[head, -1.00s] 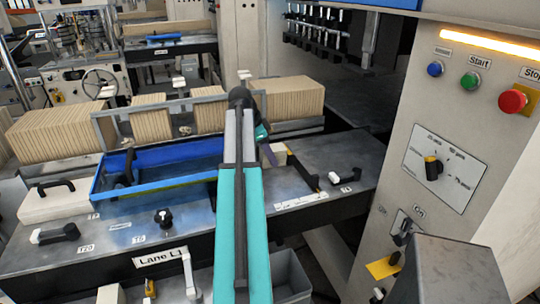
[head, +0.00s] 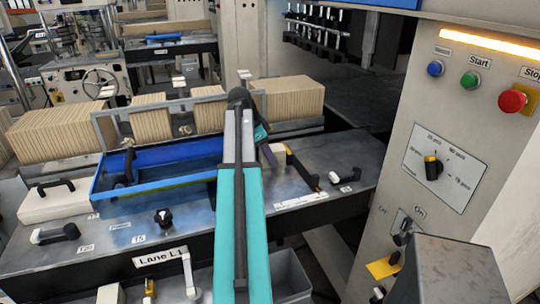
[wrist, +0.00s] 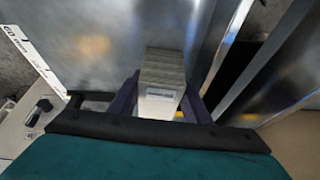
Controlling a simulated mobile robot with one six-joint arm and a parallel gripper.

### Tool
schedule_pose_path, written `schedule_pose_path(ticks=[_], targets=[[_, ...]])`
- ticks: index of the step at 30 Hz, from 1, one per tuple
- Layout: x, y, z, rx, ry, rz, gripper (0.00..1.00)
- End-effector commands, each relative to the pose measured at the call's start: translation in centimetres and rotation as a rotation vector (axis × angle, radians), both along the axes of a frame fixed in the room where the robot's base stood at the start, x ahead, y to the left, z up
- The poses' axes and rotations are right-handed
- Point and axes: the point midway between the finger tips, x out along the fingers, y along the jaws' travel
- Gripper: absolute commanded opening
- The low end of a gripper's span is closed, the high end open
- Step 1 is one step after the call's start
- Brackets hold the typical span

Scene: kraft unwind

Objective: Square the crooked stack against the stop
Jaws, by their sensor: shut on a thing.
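A small stack of tan, layered pieces (wrist: 162,70) with a pale label on its near end lies between the two dark purple fingers of my gripper (wrist: 161,92) in the wrist view. My gripper is shut on this stack, with a finger along each side. In the head view my teal arm hides most of the gripper; one purple finger (head: 269,155) shows at its right edge. A bit of pale tan surface (head: 279,148) shows beside it, perhaps the stack. I cannot tell which part is the stop, or whether the stack touches it.
A dark bar (head: 303,170) stands on the grey metal table to the right of my gripper. A blue tray (head: 112,192) lies to the left. Rows of tan packs (head: 62,132) stand behind a grey frame (head: 185,104). A control panel (head: 450,130) rises at the right.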

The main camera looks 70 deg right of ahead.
Motion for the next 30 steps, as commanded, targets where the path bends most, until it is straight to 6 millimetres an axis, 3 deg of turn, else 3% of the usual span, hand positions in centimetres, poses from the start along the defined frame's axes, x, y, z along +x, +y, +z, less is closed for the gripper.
schedule_pose_path(ticks=[5, 6, 10, 22, 30], targets=[[0.1, 0.0, 0.0, 0.001, -0.001, 0.001, 0.21], [0.1, 0.0, 0.0, 0.001, -0.001, 0.001, 0.45], [0.1, 0.0, 0.0, 0.001, -0.001, 0.001, 0.65], [0.2, 0.1, 0.3, 0.001, -0.001, 0.001, 0.65], [0.8, 0.6, 2.4, 0.001, -0.002, 0.001, 0.65]])
